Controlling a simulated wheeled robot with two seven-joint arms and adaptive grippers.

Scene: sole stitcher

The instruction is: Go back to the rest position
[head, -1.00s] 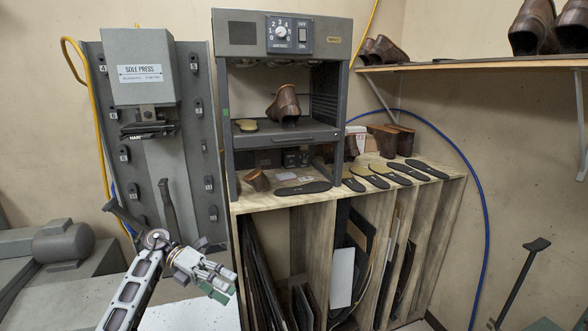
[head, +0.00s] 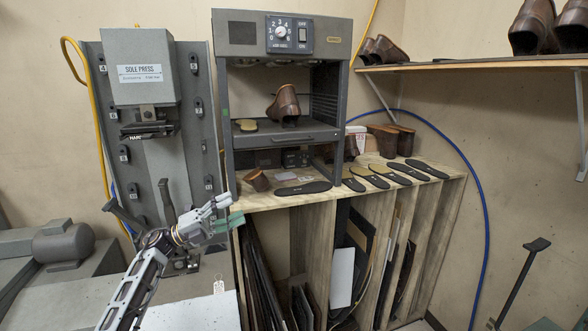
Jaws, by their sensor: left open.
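My left gripper (head: 226,214) is open and empty, in front of the left end of the wooden shelf unit. Its arm comes up from the bottom left, and the gripper points to the right. My right gripper is not in the head view. The sole press (head: 140,70) stands behind and above my left arm. The grey oven-like cabinet (head: 240,32) stands on the shelf unit, with a brown shoe (head: 285,105) and a yellowish sole (head: 246,125) on its tray.
The wooden shelf unit (head: 310,199) carries several dark soles (head: 303,188) on top and upright sheets below. A wall shelf (head: 470,66) with brown shoes is at the upper right. A grey motor (head: 63,242) is at the left. A black-handled lever (head: 522,278) stands at the right.

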